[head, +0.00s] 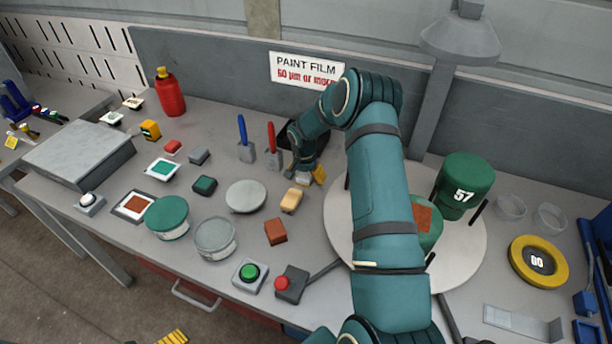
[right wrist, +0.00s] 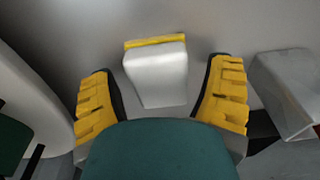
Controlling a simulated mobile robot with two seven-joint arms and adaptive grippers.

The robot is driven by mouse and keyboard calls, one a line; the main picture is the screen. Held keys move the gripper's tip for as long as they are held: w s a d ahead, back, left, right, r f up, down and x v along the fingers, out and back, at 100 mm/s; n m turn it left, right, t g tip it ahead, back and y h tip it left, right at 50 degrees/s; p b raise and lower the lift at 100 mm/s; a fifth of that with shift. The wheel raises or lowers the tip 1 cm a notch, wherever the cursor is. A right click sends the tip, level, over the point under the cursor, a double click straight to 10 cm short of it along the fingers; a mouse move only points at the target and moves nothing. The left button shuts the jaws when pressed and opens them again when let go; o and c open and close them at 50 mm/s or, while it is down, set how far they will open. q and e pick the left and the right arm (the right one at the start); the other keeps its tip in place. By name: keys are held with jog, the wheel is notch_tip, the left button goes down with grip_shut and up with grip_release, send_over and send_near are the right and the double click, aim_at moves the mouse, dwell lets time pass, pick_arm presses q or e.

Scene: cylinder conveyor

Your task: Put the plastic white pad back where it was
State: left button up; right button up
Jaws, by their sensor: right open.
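The white pad (right wrist: 157,78), a pale block with a yellow strip along one edge, rests on the grey table in the right wrist view. It lies between and ahead of the spread yellow fingers of my right gripper (right wrist: 162,95), with gaps on both sides. In the head view the right gripper (head: 310,176) is low over the table, and the pad (head: 303,179) shows only partly below it. The right gripper is open and empty. Only a yellow ridged finger of my left gripper (head: 173,337) shows at the bottom edge; its opening is hidden.
A yellow-topped block (head: 291,200) and a brown block (head: 275,232) stand in front of the right gripper. Holders with a blue pen (head: 242,130) and a red pen (head: 271,138) stand left of it. A round turntable (head: 468,250) lies right, partly under my arm.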

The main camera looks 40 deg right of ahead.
aim_at(304, 177)
jog(key=shift+r, duration=0.1)
notch_tip(304, 177, up, 12)
jog(key=a, duration=0.1)
jog(key=shift+s+a+p, duration=0.15)
jog(key=shift+s+p, duration=0.2)
jog(key=shift+p, duration=0.05)
dwell(0.5)
